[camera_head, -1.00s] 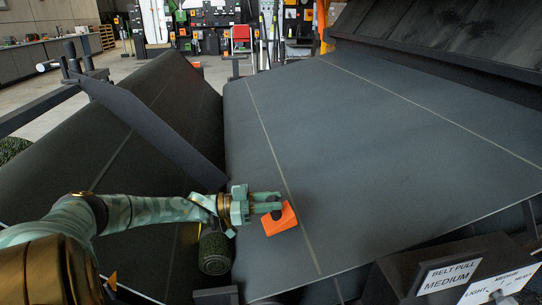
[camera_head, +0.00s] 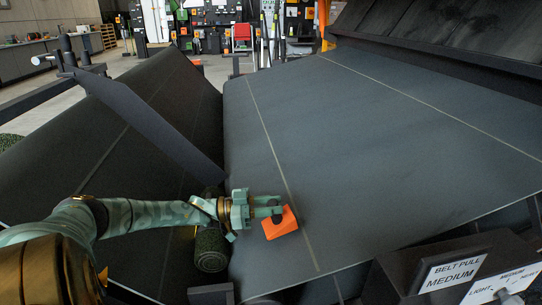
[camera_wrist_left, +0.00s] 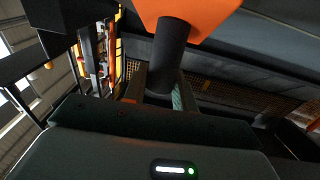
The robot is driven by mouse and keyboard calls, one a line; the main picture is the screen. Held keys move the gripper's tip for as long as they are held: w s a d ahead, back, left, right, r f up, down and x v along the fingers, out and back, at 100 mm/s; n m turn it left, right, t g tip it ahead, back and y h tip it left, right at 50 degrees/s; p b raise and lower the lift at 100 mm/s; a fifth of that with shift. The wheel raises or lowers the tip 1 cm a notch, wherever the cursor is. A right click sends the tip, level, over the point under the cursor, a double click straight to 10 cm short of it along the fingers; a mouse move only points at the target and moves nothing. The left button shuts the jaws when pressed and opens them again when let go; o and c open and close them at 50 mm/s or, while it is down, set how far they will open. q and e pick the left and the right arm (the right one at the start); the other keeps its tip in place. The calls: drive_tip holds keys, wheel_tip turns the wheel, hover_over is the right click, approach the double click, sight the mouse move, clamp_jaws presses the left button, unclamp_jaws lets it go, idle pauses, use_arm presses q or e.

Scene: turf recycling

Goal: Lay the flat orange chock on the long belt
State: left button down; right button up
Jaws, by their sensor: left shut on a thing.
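The flat orange chock (camera_head: 283,225) is at the left part of the long belt (camera_head: 370,150), beside the pale line that runs along it. My left gripper (camera_head: 272,209) is shut on the chock by a dark part, perhaps a grip. In the left wrist view the orange chock (camera_wrist_left: 190,16) fills the top, with a dark post (camera_wrist_left: 170,55) below it between the fingers. I cannot tell whether the chock touches the belt or hangs just above it. My right gripper is in neither view.
A second dark belt (camera_head: 130,130) slopes down at the left, with a dark slanting bar (camera_head: 145,120) over it. A rolled turf piece (camera_head: 211,248) lies below my left wrist. A box labelled "BELT PULL MEDIUM" (camera_head: 452,274) stands at the lower right.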

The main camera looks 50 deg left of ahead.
use_arm(q)
drive_tip(key=shift+f+b, duration=0.6)
drive_tip(key=shift+f, duration=0.35)
drive_tip(key=c, duration=0.7)
unclamp_jaws()
